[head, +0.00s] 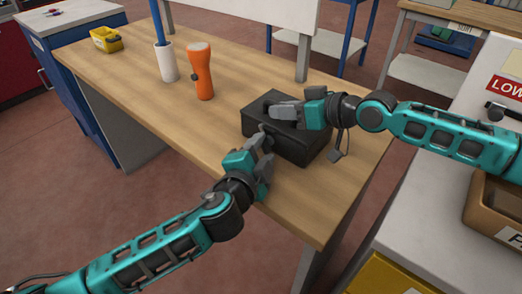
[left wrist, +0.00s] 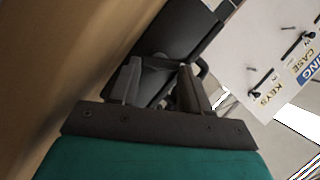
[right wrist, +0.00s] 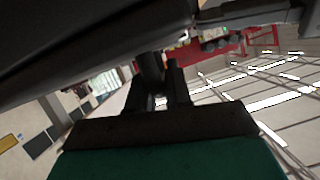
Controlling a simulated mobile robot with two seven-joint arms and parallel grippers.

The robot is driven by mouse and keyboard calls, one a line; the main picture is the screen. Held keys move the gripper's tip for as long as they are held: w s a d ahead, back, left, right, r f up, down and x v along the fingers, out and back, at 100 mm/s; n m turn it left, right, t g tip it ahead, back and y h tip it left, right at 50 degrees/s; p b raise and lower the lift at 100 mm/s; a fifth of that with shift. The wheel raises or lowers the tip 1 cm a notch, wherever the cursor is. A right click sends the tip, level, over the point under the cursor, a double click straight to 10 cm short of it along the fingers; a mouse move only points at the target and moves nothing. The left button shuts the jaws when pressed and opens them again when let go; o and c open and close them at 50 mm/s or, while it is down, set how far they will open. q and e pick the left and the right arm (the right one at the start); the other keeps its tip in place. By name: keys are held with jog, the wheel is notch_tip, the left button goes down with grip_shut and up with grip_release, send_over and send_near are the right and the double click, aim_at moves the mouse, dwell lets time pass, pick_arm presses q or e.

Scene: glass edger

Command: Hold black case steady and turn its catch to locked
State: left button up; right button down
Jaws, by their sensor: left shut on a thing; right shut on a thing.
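The black case (head: 311,146) lies flat on the wooden bench near its right end. My left gripper (head: 264,134) is at the case's near left side, shut on a small dark part there that looks like the catch; its fingers hide most of it. In the left wrist view the dark part (left wrist: 155,76) sits between the fingers. My right gripper (head: 274,111) lies across the case's top, shut on a dark part that looks like its handle. In the right wrist view this narrow dark part (right wrist: 152,72) is between the fingers. I cannot tell the catch's position.
An orange flashlight-shaped object (head: 200,72) and a white cup (head: 166,62) with a blue rod stand on the bench at the left. A yellow bin (head: 106,40) is at the far left corner. Bare bench lies left of the case.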

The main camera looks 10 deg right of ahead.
pick_arm(q)
jog(key=o, duration=1.1)
jog(key=shift+c, duration=0.2)
